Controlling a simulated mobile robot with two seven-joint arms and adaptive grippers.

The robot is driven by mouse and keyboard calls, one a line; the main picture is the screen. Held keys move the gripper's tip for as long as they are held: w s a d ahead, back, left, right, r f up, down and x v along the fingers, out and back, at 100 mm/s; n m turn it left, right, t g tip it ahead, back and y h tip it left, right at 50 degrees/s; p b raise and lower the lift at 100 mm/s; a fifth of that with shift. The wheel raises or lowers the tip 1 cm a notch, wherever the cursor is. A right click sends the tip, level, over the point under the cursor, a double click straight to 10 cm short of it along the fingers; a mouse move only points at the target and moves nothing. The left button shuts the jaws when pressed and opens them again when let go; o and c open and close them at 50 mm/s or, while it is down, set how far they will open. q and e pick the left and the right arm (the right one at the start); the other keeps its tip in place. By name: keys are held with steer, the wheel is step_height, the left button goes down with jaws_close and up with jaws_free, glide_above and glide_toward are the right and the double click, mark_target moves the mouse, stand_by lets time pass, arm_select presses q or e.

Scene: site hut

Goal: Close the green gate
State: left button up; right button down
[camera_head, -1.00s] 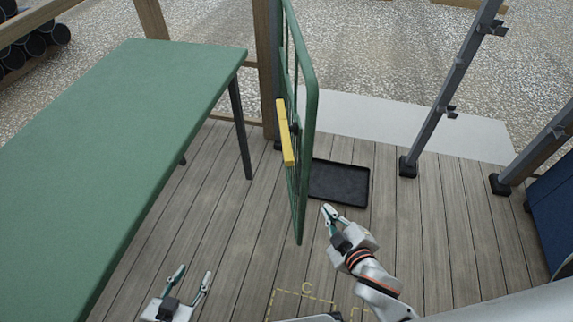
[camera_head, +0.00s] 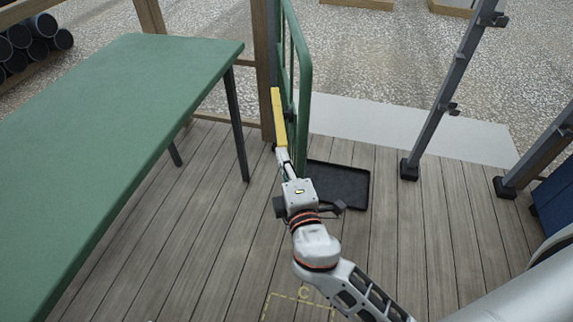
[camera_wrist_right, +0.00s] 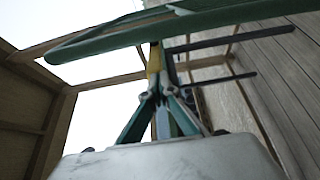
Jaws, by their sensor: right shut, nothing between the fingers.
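The green gate (camera_head: 306,75) stands swung open in the head view, its frame reaching toward me from beside a wooden post. It carries a yellow strip (camera_head: 279,118) on its left side. My right gripper (camera_head: 282,152) is shut and empty, its fingertips at the lower end of the yellow strip; I cannot tell whether they touch it. In the right wrist view, the closed fingers (camera_wrist_right: 158,85) point toward the yellow strip (camera_wrist_right: 153,62), with a green gate bar (camera_wrist_right: 190,22) crossing above. My gripper hides the gate's lower near corner. My left gripper is not in view.
A green-topped table (camera_head: 120,130) fills the left side. A black tray (camera_head: 338,185) lies on the plank floor right of the gate. Grey metal posts (camera_head: 440,100) stand further right. A pale slab (camera_head: 400,125) lies beyond the floor. Planks between table and gate are clear.

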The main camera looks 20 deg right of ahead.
steer(key=shift+w+d, duration=1.85)
steer(key=shift+d, duration=0.25)
steer(key=shift+d, duration=0.15)
